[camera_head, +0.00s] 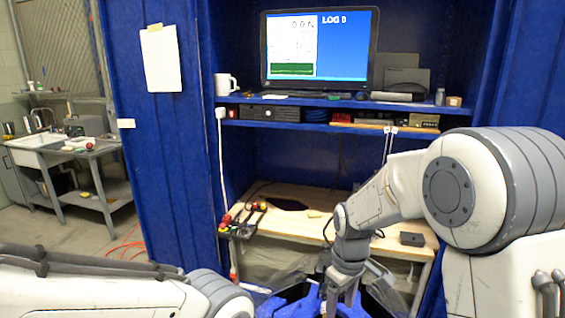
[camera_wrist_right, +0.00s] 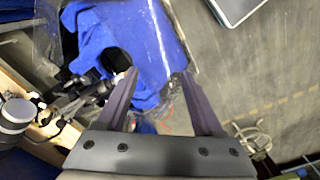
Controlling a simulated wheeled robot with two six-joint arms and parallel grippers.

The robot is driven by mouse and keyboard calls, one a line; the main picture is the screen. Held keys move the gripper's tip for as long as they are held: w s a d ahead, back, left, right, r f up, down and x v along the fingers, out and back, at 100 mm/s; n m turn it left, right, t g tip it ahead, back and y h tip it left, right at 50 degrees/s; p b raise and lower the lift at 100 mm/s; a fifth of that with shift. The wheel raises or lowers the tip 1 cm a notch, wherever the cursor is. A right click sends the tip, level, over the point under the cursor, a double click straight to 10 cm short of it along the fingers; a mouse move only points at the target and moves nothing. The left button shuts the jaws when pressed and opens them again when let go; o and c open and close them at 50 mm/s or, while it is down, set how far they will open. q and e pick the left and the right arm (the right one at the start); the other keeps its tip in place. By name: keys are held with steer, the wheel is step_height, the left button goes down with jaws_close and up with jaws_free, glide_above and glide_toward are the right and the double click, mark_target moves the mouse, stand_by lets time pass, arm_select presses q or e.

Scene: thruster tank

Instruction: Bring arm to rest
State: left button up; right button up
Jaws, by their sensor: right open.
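My right arm (camera_head: 470,190) comes in from the right and bends down in front of the wooden workbench. Its gripper (camera_head: 340,305) points down at the bottom edge of the head view, above something blue, with its tips cut off. In the right wrist view the right gripper (camera_wrist_right: 158,78) is open, its two dark fingers apart with nothing held between them. My left arm (camera_head: 120,290) lies low across the bottom left of the head view. Its gripper is out of view.
A wooden workbench (camera_head: 290,232) carries small tools (camera_head: 243,220) and a dark box (camera_head: 412,239). A blue object (camera_head: 285,302) stands below. Above is a shelf (camera_head: 330,103) with a monitor (camera_head: 318,50) and mug (camera_head: 225,84). A sink table (camera_head: 75,150) stands far left.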

steer(key=s+a+r, duration=0.2)
steer(key=s+a, duration=0.2)
steer(key=s, duration=0.8)
steer(key=s+a+r, duration=0.3)
steer(key=s+a, duration=0.1)
steer(key=s, duration=0.7)
steer(key=shift+s+m+y, duration=0.3)
steer(key=shift+s+y, duration=0.05)
steer(key=shift+y, duration=0.05)
